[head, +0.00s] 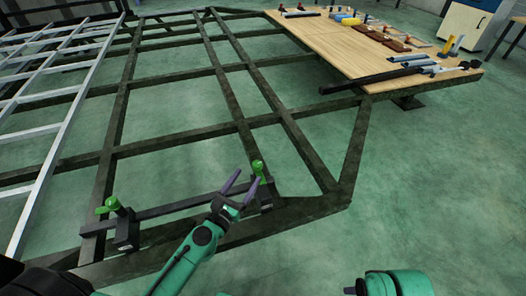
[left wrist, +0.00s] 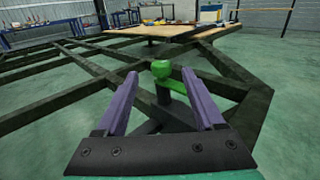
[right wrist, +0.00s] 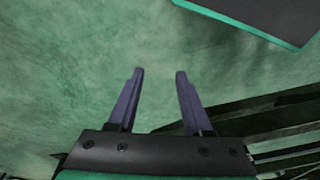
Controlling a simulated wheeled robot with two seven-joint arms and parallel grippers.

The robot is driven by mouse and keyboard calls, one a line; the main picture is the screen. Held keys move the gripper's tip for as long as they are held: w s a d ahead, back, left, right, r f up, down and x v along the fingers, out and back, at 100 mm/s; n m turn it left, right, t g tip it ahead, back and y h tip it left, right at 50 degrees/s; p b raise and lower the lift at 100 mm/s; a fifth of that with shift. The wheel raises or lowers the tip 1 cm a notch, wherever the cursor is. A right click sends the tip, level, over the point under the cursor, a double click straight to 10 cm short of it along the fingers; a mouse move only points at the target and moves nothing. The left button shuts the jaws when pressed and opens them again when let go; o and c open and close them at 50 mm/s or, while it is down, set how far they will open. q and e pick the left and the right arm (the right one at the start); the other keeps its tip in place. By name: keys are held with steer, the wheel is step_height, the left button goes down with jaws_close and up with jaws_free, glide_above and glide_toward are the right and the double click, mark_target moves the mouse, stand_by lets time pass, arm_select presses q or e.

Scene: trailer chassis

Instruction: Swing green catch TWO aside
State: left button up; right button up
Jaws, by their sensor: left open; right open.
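Two green catches sit on a dark crossbar (head: 165,208) at the near end of the trailer frame. One green catch (head: 112,205) is at the bar's left end, the other green catch (head: 258,168) at its right end. I cannot read which is number two. My left gripper (head: 245,181) is open at the right-hand catch. In the left wrist view this catch (left wrist: 162,70) shows between and just beyond the purple fingertips, with a knob and a short arm pointing right. My right gripper (right wrist: 159,73) is open and empty, over bare floor.
The dark trailer frame (head: 118,110) spreads across the green floor, with a pale ladder-like rack (head: 60,130) at left. A wooden deck (head: 350,45) with tools lies at the back right. The floor (head: 430,180) at right is clear.

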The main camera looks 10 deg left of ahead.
mark_target(257, 164)
arm_select(q)
steer(key=p+x, duration=0.1)
steer(key=x, duration=0.4)
steer(key=shift+w+d+r, duration=0.1)
steer(key=shift+w, duration=0.1)
steer(key=x, duration=0.4)
steer(key=shift+w+f, duration=0.25)
steer(key=shift+w, duration=0.1)
steer(key=shift+w+d, duration=0.15)
steer(key=shift+w, duration=0.2)
jaws_close()
arm_select(e)
steer(key=f, duration=0.4)
steer(key=shift+w+d+f, duration=0.2)
steer(key=shift+f, duration=0.1)
